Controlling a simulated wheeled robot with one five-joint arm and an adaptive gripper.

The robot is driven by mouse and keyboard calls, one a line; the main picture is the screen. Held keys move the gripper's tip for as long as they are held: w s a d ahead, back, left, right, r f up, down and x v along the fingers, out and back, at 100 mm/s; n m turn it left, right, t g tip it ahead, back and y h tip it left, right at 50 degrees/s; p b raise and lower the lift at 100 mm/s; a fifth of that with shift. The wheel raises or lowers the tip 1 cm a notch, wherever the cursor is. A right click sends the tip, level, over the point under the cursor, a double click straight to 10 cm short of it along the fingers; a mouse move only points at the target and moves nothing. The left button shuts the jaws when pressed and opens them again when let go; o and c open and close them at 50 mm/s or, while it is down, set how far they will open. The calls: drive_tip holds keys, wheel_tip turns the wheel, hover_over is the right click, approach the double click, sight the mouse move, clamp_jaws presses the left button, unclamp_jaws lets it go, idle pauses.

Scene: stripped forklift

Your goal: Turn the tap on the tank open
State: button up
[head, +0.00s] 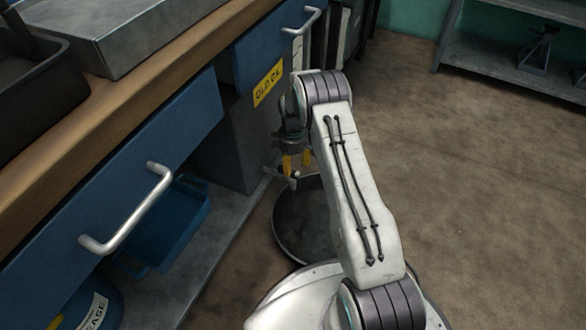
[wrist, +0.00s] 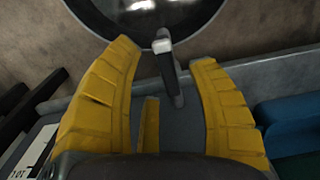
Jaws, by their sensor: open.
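The dark grey tank (head: 232,145) stands under the workbench and has a yellow label. Its tap (head: 277,173) sticks out low over the floor, partly hidden behind my gripper in the head view. My gripper (head: 296,163) reaches down beside the tap with its yellow fingers apart. In the wrist view, the tap (wrist: 166,62), with a pale end and a dark stem, lies between the tips of my open gripper (wrist: 165,56). No contact with either finger is visible. I cannot tell the lever's exact position.
A round dark pan (head: 290,238) sits on the floor below the tap and also shows in the wrist view (wrist: 95,12). A blue bin (head: 175,225) stands on the lower shelf. Drawer handles (head: 130,208) jut from the bench. The floor to the right is clear.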

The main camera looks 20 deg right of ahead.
sight(293, 170)
wheel_tip(293, 170, up, 8)
idle(0.5)
drive_tip(key=shift+s, duration=0.15)
idle(0.3)
